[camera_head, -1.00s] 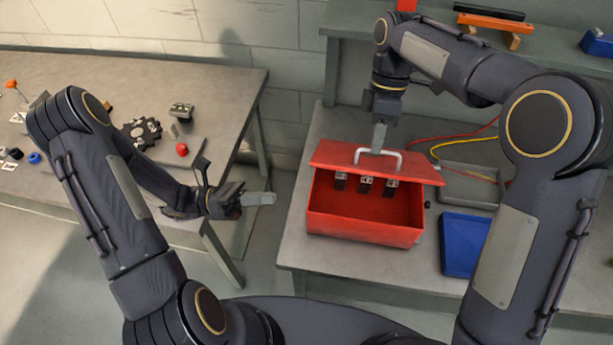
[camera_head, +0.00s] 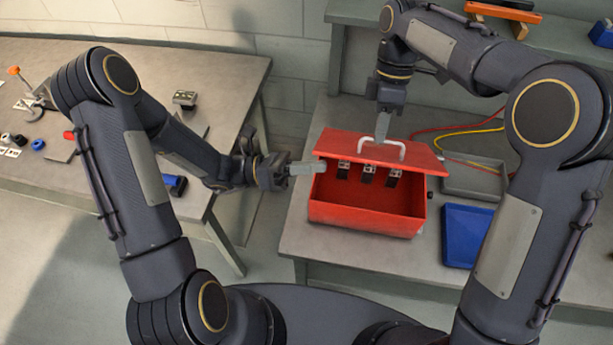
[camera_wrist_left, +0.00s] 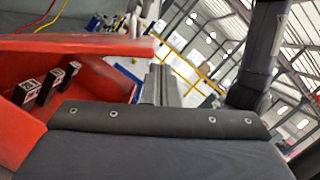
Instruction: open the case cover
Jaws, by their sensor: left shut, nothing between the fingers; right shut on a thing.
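The red case (camera_head: 365,217) stands on the right workbench. My right gripper (camera_head: 383,137) is shut on the white cover handle (camera_head: 401,150) from above. My left gripper (camera_head: 322,167) is shut and empty, with its tips at the left end of the opening, near the cover's left front corner; I cannot tell if they touch. In the left wrist view the fingers (camera_wrist_left: 160,85) lie beside the red cover edge (camera_wrist_left: 80,45).
A blue tray (camera_head: 466,234) and a grey tray (camera_head: 470,180) lie right of the case, with red and yellow cables behind. A shelf (camera_head: 350,12) runs along the back. The left bench (camera_head: 60,85) holds small parts. A gap separates the benches.

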